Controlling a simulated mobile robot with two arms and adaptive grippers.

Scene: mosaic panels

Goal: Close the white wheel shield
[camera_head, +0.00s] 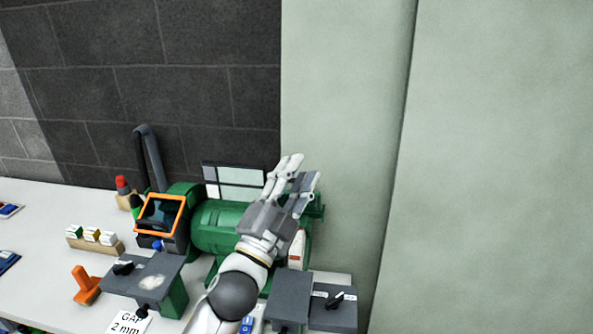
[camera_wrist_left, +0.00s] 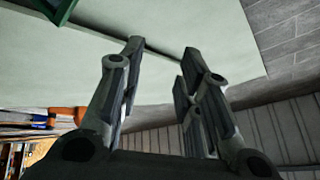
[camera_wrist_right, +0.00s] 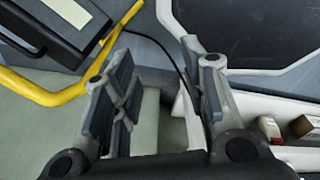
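A green bench grinder (camera_head: 218,228) stands on the white bench. An orange-framed shield (camera_head: 161,213) shows at its left wheel. At its right end, a white part with a red mark (camera_head: 298,247) shows beside my arm; I cannot tell whether it belongs to the white wheel shield. My left arm covers much of that end. My left gripper (camera_head: 303,170) is above the right end, fingers upward, open and empty; the left wrist view shows its fingers apart (camera_wrist_left: 160,65). My right gripper (camera_wrist_right: 155,75) is open and empty, away from the grinder, and out of the head view.
Grey tool rests (camera_head: 145,279) stand before the grinder, with another dark block (camera_head: 333,312) at right. An orange piece (camera_head: 85,285), a wooden block with small boxes (camera_head: 95,240) and a "GAP 2 mm" card (camera_head: 129,322) are at left. A pale green wall panel (camera_head: 345,130) rises behind.

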